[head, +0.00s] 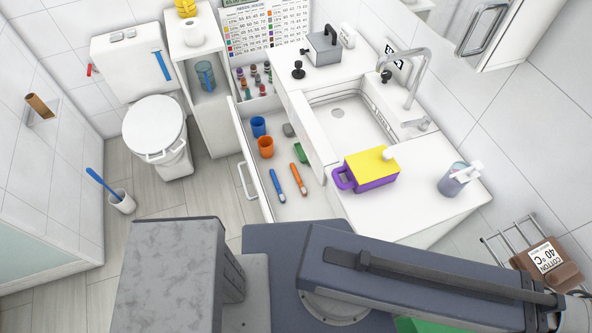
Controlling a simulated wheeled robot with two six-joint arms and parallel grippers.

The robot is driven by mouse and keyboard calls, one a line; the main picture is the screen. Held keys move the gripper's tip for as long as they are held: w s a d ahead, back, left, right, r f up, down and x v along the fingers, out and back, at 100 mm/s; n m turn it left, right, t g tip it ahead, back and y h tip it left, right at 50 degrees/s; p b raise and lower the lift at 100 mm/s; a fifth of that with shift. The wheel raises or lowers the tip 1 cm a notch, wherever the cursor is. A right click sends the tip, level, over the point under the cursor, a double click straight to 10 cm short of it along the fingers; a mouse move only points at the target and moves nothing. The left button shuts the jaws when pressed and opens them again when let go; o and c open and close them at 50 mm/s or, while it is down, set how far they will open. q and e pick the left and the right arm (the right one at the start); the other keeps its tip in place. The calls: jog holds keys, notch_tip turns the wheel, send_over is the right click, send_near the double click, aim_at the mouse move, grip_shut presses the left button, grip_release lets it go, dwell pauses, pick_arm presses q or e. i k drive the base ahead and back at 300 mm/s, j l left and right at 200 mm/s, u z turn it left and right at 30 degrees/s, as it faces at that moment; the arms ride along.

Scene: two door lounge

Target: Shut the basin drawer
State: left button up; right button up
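The basin drawer (262,203) is pulled out to the left from the white basin cabinet (420,226) and stands open. Its white front carries a pale bar handle (247,181) facing left. Inside lie a blue cup (258,126), an orange cup (266,147), a blue toothbrush (278,186), an orange toothbrush (298,179), a green item (301,153) and a small grey item (288,130). My arm links fill the bottom of the view and hide the drawer's near end. Neither gripper can be seen.
A toilet (156,128) and a narrow white shelf unit (205,75) stand left of the drawer. A brush holder (121,202) stands on the floor at left. The floor left of the drawer front is clear. A yellow and purple box (371,166) and a soap bottle (455,179) stand on the basin top.

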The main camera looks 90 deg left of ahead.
aim_at(314, 205)
jog(key=k+j, duration=0.35)
jog(key=k, duration=0.2)
jog(key=k+j, duration=0.35)
jog(key=k, duration=0.15)
jog(key=u, duration=2.55)
